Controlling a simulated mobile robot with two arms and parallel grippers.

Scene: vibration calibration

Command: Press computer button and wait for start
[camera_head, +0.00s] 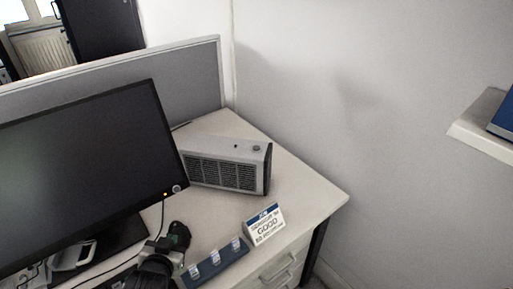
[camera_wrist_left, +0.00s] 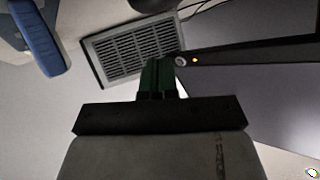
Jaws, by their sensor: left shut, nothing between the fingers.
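The monitor (camera_head: 80,165) is on the left of the desk, its screen dark. A round silver button (camera_head: 177,188) and a small orange light (camera_head: 165,194) are at its lower right corner; the button (camera_wrist_left: 181,61) and light also show in the left wrist view. A grey computer case (camera_head: 228,163) with a dark grille lies behind it, with a small round knob (camera_head: 256,148) on top. My left gripper (camera_head: 178,234) is shut and empty, in front of the monitor's lower right corner. In the left wrist view its fingertips (camera_wrist_left: 158,62) appear close beside the button; contact cannot be told. My right gripper is out of view.
A blue rack (camera_head: 215,262) with several small clear pieces sits at the desk's front, right of my left gripper. A small "GOOD" sign (camera_head: 265,224) stands near the desk edge. A grey partition (camera_head: 185,80) is behind the desk. A white shelf (camera_head: 480,130) juts out at right.

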